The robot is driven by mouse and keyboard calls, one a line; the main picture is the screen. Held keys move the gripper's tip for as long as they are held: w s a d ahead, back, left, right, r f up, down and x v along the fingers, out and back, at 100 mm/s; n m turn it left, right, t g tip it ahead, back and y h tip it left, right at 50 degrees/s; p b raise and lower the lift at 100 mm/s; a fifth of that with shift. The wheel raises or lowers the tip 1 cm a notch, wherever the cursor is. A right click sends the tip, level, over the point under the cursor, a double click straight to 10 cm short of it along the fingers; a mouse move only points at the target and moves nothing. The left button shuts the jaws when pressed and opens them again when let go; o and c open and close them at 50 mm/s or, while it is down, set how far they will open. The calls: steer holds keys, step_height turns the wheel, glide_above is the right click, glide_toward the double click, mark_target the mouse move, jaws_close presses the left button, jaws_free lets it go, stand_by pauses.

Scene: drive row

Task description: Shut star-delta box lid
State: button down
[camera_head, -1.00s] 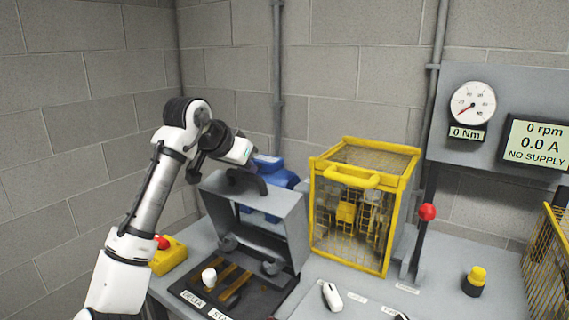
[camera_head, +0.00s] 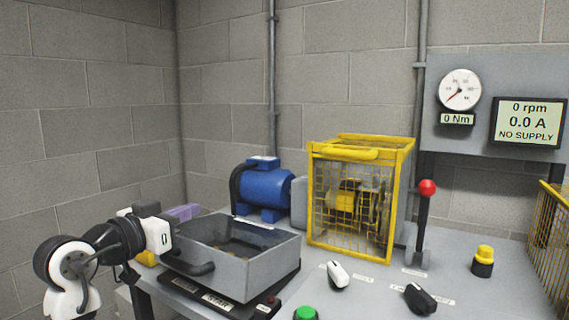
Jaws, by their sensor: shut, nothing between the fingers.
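The star-delta box lid (camera_head: 264,264) is a grey, shallow-walled cover, lying down over its dark base (camera_head: 235,310) on the bench. Brownish parts show inside its top opening. I cannot tell whether the lid's lower edge sits fully flush.
A blue motor (camera_head: 264,188) and a yellow mesh cage (camera_head: 316,208) stand behind. A red-knobbed lever (camera_head: 424,215) is to the right. A white switch knob (camera_head: 338,274), a black knob (camera_head: 420,298), a green button (camera_head: 306,314) and a yellow-capped button (camera_head: 483,261) stand on the bench.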

steer(key=s+a+f+t+h+b, duration=0.1)
steer(key=s+f+t+b, duration=0.1)
steer(key=f+b, duration=0.5)
steer(key=s+a+f+t+h+b, duration=0.1)
steer(key=s+a+f+t+b, duration=0.1)
steer(key=f+b, duration=0.5)
steer(key=shift+s+f+h, duration=0.4)
